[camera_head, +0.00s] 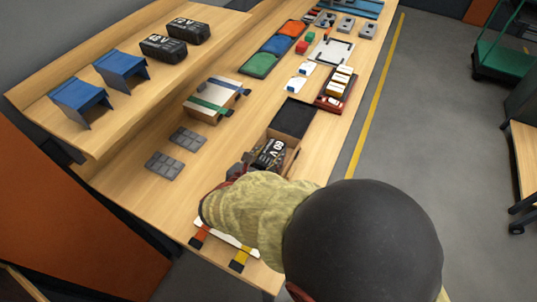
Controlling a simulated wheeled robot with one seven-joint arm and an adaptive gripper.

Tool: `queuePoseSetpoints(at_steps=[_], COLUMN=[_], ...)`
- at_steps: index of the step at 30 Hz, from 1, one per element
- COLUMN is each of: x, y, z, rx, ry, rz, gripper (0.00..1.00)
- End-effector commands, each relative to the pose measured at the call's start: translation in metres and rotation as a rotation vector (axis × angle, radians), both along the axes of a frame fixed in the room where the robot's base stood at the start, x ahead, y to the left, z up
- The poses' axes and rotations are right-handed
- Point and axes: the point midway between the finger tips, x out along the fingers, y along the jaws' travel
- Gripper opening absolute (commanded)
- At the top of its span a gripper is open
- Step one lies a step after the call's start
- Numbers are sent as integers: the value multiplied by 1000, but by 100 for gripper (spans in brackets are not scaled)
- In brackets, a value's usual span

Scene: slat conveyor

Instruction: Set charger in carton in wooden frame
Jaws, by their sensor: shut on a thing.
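A black block with yellow and white print (269,154), which looks like the charger, is at the near end of an open box with light brown walls (291,158). I take this box for the carton; a separate wooden frame around it cannot be made out. My gripper (240,168) is at the left end of the block and shut on it. The fingertips are mostly hidden by my arm and the block. The block looks tilted; whether it touches the box floor cannot be told. A dark panel (295,117) adjoins the far side of the box.
A strapped carton (203,114) and two grey pads (187,138) lie to the left. Two black blocks (162,47) and blue stands (122,66) are on the raised shelf. A red tray (335,97) and coloured bins (275,47) stand beyond.

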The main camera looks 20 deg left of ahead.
Motion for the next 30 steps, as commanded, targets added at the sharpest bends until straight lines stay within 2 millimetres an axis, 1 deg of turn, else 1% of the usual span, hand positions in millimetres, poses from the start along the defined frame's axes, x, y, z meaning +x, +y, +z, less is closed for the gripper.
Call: queuePoseSetpoints(at_steps=[5,6,9,10,19,22,24,26,30], x=[0,0,0,0,0,0,0,-11,-39], y=[0,0,0,0,0,0,0,2,5], z=[-2,-3,-3,-3,-2,5,14,16,29], rx=[1,0,0,0,0,1,2,1,1], ry=[-1,0,0,0,0,0,0,0,0], rz=[0,0,0,0,0,0,-1,3,5], gripper=[2,45,51,52,52,52,52,52,52])
